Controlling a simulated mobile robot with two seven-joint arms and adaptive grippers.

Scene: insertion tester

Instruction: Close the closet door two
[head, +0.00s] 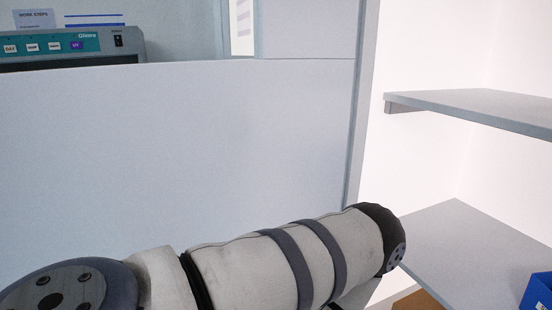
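A closet stands open at the right, with its pale side edge (362,90) upright in the picture and its bright interior showing. A large plain light grey panel (180,150) fills the left and middle and reaches the closet's edge. It may be the closet door, but no handle or number shows on it, so I cannot tell. My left arm lies across the bottom of the view in front of the panel, its far end near the closet's opening. Neither gripper is in view.
Inside the closet are an upper shelf (480,106) and a lower shelf (470,250). A blue bin (538,294) is at the lower right and a brown box (418,301) at the bottom. A teal-fronted machine (70,44) with labelled buttons stands behind the panel.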

